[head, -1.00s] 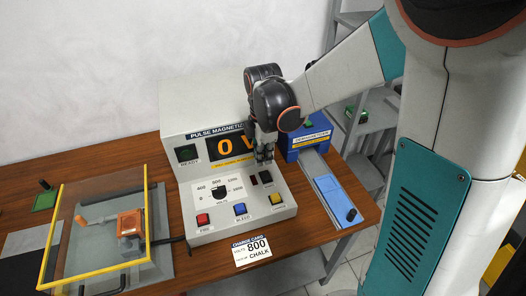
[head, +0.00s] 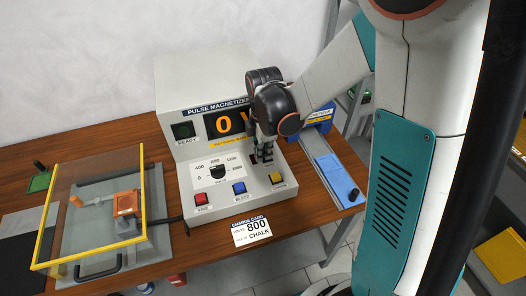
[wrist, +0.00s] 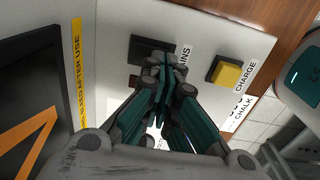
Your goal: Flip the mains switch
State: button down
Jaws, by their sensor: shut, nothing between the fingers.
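The mains switch (wrist: 150,50) is a dark rocker on the white front panel, beside a label of which "INS" is readable in the wrist view. My gripper (wrist: 162,68) is shut and empty, with its fingertips over the lower edge of the switch. I cannot tell whether they touch it. In the head view my gripper (head: 265,159) points down at the right part of the panel and hides most of the switch. The position of the rocker is not clear.
The pulse magnetizer (head: 205,85) shows 0 V. Red, blue and yellow (head: 277,178) buttons line its front edge. A charge card (head: 251,231) lies in front. A yellow-framed clear guard (head: 95,205) stands left. A blue device (head: 318,120) with a slide is at right.

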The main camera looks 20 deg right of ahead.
jog(key=shift+s+f+t, duration=0.15)
jog(key=shift+f+t, duration=0.1)
jog(key=shift+t, duration=0.05)
jog(key=shift+r, duration=0.1)
jog(key=shift+w+r, duration=0.25)
jog(key=shift+w, duration=0.55)
